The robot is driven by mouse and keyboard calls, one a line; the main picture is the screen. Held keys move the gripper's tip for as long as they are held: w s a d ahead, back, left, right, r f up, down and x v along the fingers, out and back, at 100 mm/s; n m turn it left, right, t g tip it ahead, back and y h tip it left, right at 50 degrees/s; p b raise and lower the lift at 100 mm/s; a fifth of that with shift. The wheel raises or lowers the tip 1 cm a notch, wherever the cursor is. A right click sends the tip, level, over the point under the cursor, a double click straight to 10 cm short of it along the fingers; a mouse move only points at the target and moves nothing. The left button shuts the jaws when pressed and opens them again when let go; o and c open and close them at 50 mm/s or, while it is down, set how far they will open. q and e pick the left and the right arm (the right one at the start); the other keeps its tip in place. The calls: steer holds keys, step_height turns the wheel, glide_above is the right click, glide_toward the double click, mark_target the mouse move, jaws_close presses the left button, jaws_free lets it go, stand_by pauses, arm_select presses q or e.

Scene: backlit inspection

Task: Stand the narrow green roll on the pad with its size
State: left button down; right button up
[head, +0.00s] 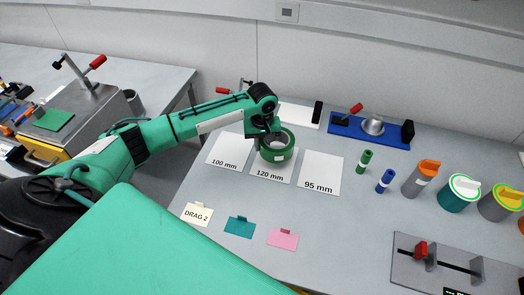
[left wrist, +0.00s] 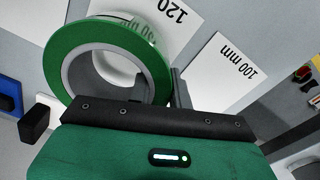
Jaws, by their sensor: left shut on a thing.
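The green roll (head: 290,150), a wide ring with a white label on its side, is upright over the 120 mm pad (head: 287,172). My left gripper (head: 270,133) is shut on its wall from the far left side. In the left wrist view the roll (left wrist: 54,62) shows its open end, and its label is too oblique to read surely. I cannot tell whether the roll touches the pad. The 100 mm pad (head: 230,150) lies to its left and the 95 mm pad (head: 320,172) to its right. My right gripper is out of view.
Small green (head: 365,161) and blue (head: 385,181) cylinders stand right of the pads, with larger orange-topped and white-topped containers beyond. A blue fixture (head: 350,128) is behind. A grey slide gauge (head: 450,262) lies front right.

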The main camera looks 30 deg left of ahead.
arm_select(q)
step_height(320, 180, down, 3)
steer(key=shift+f, duration=0.4)
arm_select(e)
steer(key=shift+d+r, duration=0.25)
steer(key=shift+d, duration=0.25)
arm_select(q)
steer(key=c, duration=1.3)
jaws_free()
steer(key=shift+f, duration=0.15)
